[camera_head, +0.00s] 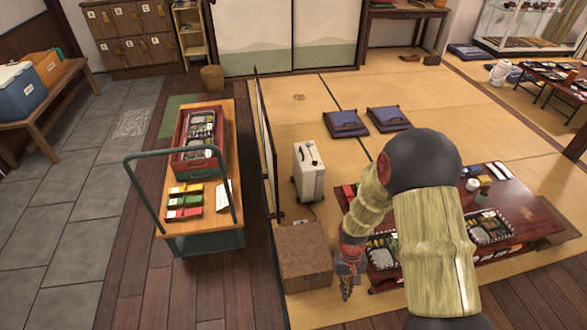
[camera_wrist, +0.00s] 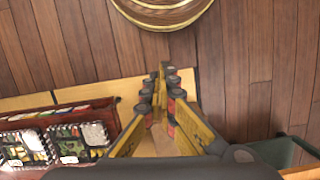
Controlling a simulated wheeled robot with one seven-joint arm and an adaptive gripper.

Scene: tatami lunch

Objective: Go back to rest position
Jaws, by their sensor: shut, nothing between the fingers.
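My gripper (camera_head: 346,283) hangs at the end of my arm, low in the head view, beside the left end of the low red table (camera_head: 527,205). It is just right of the brown box (camera_head: 304,255). In the wrist view my gripper's fingers (camera_wrist: 164,72) lie close together with nothing between them. They point over the wood floor and a tatami edge. No object is held.
Bento boxes (camera_wrist: 68,143) sit on the low table at left in the wrist view. A cart (camera_head: 210,240) with a green handle stands left of a thin screen (camera_head: 266,140). A white case (camera_head: 309,172) stands behind the box. Open tatami (camera_head: 400,90) lies behind.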

